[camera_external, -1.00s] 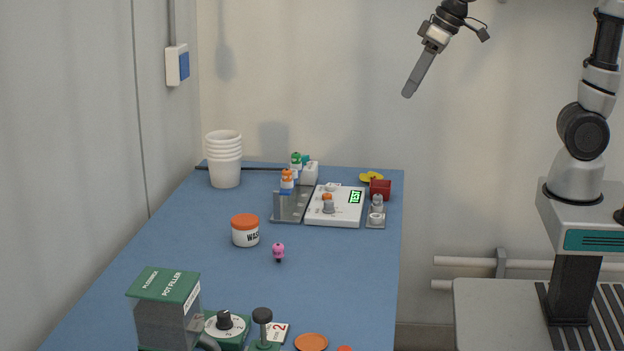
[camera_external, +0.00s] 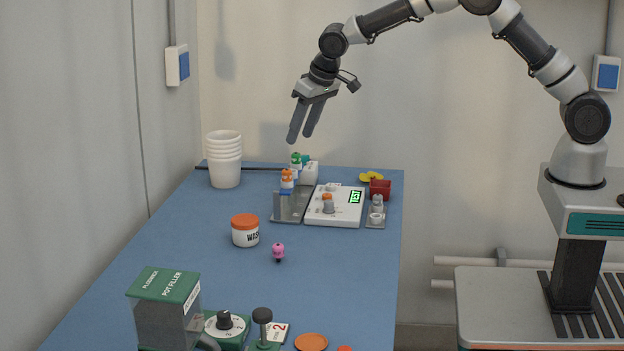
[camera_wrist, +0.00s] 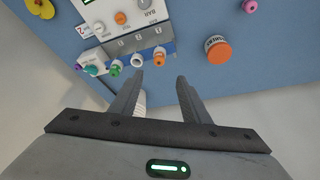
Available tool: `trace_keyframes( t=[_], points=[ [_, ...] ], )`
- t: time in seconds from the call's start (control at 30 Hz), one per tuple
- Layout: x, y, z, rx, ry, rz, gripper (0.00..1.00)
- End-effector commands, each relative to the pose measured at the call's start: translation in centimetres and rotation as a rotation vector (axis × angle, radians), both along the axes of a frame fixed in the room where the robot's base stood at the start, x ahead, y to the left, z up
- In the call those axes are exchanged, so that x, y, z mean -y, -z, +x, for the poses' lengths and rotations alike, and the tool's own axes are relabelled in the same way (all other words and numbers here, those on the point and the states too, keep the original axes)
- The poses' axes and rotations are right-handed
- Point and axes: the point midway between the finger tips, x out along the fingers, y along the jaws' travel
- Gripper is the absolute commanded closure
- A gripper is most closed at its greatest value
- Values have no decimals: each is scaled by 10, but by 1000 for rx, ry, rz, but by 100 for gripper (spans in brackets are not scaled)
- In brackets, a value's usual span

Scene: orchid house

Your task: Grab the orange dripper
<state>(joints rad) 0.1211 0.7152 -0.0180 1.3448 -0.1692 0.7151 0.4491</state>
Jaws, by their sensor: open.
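My gripper (camera_external: 300,137) is open and empty, pointing down above the back of the rack. In the wrist view its two fingers (camera_wrist: 160,76) are spread apart and touch nothing.
Stacked white pots (camera_external: 225,160) stand at the left, an orange-lidded jar (camera_external: 245,232) and a pink item (camera_external: 278,251) in front. The blue table's middle is mostly clear.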

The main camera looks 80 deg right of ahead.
Motion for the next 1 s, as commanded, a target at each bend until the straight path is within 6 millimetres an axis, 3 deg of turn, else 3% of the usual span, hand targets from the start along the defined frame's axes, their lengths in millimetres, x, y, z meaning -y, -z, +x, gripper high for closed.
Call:
trace_keyframes(
  t=[0.1,0.3,0.53,0.8,1.0],
  points=[
    [5,25,9,-3,0,1,57],
    [10,55,20,-2,-2,0,57],
    [13,69,25,-1,-1,0,57],
    [20,105,36,0,0,0,57],
    [21,112,38,0,-1,0,57]
  ],
)
